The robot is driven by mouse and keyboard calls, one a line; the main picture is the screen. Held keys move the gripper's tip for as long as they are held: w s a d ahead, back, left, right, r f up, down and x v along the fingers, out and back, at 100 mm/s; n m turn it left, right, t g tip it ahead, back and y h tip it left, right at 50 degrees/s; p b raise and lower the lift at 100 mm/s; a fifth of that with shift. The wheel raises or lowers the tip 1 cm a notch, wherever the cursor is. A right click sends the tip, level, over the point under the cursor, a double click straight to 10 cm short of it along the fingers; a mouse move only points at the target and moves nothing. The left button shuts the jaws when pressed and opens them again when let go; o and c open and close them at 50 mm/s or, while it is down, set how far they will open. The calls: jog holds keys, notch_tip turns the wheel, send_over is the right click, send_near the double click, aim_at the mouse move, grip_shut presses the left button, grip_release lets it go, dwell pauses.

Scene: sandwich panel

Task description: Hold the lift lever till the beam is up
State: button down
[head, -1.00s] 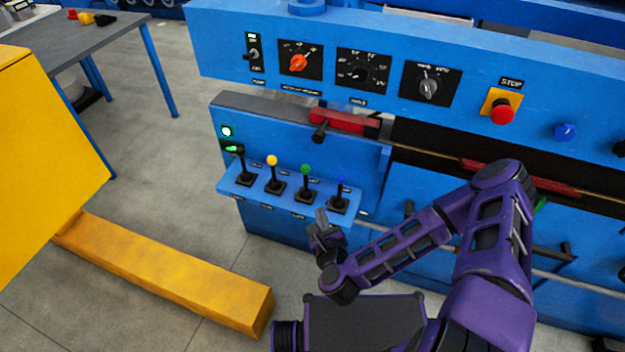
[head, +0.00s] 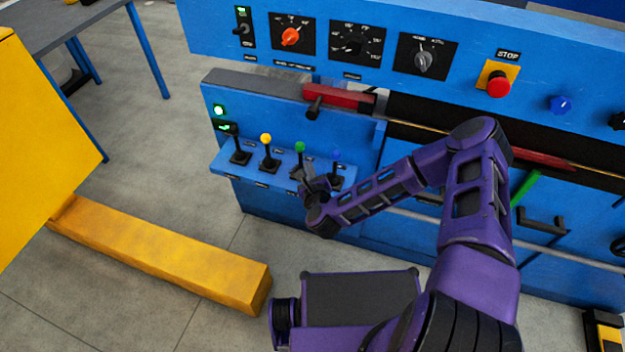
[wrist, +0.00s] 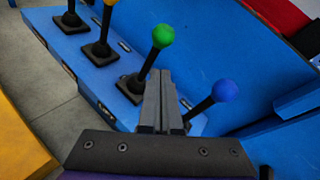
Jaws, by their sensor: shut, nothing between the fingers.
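A row of ball-topped levers stands on a blue shelf (head: 222,166) on the machine's front: a black-topped lever (head: 236,146), a yellow one (head: 266,140), a green one (head: 300,148) and a blue one (head: 335,156). Their labels are too small to read, so I cannot tell which is the lift lever. My gripper (head: 308,172) is shut and empty at the shelf, between the green and blue levers. In the wrist view, its fingertips (wrist: 160,75) lie just right of the green lever (wrist: 162,37) and left of the blue lever (wrist: 224,91). Contact with the green lever is unclear.
Above the levers is a blue panel with an orange knob (head: 290,36), a grey knob (head: 423,61) and a red stop button (head: 498,83). A red block (head: 340,97) sits between. A yellow beam (head: 160,255) lies on the floor at left.

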jog(key=shift+w+a+r, duration=0.3)
jog(key=shift+w+r, duration=0.05)
jog(key=shift+w, duration=0.25)
jog(key=shift+w+a+r, duration=0.3)
jog(key=shift+w+r, duration=0.05)
jog(key=shift+w, duration=0.2)
jog(key=shift+w+d+r+m+g+p, duration=0.15)
jog(key=shift+w+d+r+g+p, duration=0.15)
jog(key=shift+w, duration=0.35)
jog(key=shift+w+d+r+m+g+p, duration=0.15)
jog(key=shift+w+g, duration=0.25)
jog(key=shift+w, duration=0.2)
jog(key=shift+a, duration=0.1)
dwell(1.2)
